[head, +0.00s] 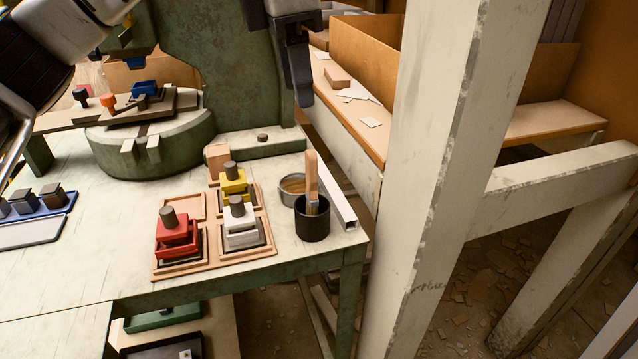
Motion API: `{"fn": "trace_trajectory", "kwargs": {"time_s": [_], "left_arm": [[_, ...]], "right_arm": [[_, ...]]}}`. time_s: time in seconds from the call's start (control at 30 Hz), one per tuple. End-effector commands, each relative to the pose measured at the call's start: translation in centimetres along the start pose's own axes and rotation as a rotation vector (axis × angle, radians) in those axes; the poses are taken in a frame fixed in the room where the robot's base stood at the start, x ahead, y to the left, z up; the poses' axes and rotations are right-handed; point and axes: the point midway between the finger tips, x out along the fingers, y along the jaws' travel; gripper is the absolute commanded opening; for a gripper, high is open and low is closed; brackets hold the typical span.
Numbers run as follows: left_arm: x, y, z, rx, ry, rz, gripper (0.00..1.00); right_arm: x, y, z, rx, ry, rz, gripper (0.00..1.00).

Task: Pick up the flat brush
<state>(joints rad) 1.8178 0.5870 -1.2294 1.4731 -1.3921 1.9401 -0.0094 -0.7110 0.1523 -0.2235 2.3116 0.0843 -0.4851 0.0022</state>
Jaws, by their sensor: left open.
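The flat brush (311,178) stands upright, leaning slightly, in a black cup (312,220) at the front right corner of the green-edged table. Its light wooden handle sticks up above the rim. The lower part of the brush is hidden in the cup. My left gripper (279,62) is at the top of the view, above and a little left of the brush in the picture. Its dark fingers are apart with nothing between them. It does not touch the brush. My right gripper is not in view.
A round tin (292,188) and a pale square bar (331,192) sit close to the cup. A wooden tray (200,266) with red, yellow and white blocks lies left. The green press (225,75) stands behind. A whitish post (440,150) rises right of the table.

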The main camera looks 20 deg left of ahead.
Motion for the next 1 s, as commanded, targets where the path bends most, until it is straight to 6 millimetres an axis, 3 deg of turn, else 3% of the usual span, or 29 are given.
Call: {"fn": "trace_trajectory", "kwargs": {"time_s": [0.1,0.3,1.0], "left_arm": [[3.1,0.0,-0.1,-0.001,0.005,-0.003,0.46],[7.0,-0.1,0.0,0.0,0.002,-0.003,0.46],[14.0,-0.6,0.3,-0.001,-0.001,-0.002,0.46]], "right_arm": [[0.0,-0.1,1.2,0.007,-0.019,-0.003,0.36],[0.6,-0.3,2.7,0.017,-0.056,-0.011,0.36],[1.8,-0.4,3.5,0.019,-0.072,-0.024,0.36]]}}
